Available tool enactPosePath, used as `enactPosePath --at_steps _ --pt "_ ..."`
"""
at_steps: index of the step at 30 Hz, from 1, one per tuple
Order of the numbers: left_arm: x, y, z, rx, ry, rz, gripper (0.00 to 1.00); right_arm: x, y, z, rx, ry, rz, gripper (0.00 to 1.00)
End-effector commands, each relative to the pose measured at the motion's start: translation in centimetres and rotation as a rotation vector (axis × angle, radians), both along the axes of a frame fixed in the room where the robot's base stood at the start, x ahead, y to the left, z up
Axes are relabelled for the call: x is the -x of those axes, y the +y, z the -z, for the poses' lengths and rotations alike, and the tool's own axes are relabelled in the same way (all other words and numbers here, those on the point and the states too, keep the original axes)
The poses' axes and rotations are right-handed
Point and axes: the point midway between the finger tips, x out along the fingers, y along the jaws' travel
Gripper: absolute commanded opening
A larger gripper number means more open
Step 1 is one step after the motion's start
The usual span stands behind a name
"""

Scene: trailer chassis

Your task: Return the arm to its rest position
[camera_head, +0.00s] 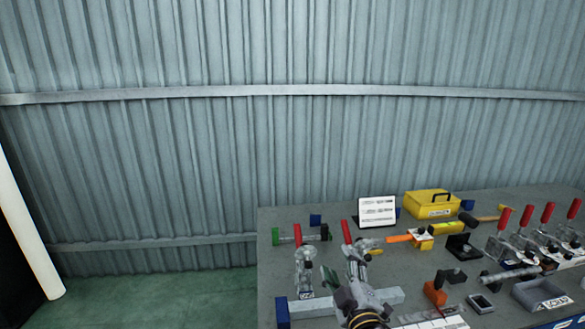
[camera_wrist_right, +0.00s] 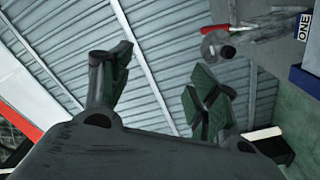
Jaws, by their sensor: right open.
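My right gripper (camera_head: 355,277) shows at the lower middle of the head view, over the left part of the grey workbench (camera_head: 285,225). It has dark green finger pads. In the right wrist view my right gripper (camera_wrist_right: 160,85) has its two fingers spread apart with nothing between them. Beyond the fingers lie the corrugated wall and, at the upper right, part of a bench. My left gripper is in neither view.
Red-handled toggle clamps (camera_head: 525,216) stand at the right of the bench. A yellow toolbox (camera_head: 430,205), a white sign (camera_head: 377,212), a grey bar with a blue end (camera_head: 283,311) and a grey tray (camera_head: 527,291) are on it. Green floor (camera_head: 150,300) left of the bench is clear.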

Motion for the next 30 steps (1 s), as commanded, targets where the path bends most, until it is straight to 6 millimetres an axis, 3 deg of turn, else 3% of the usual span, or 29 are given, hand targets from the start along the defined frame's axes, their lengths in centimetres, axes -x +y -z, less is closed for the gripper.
enactPosePath --at_steps 8,18,24,30 --pt "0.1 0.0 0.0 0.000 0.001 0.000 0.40 2.6 -5.0 8.0 -0.198 0.337 0.162 0.60" --pt "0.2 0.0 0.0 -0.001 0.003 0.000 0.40 9.6 -8.8 17.2 -0.400 0.754 0.344 0.60" --pt "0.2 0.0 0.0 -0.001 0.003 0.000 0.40 14.7 -9.8 21.1 -0.489 0.977 0.436 0.60" --pt "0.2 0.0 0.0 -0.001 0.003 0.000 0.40 18.2 -10.2 23.0 -0.538 1.114 0.490 0.60"
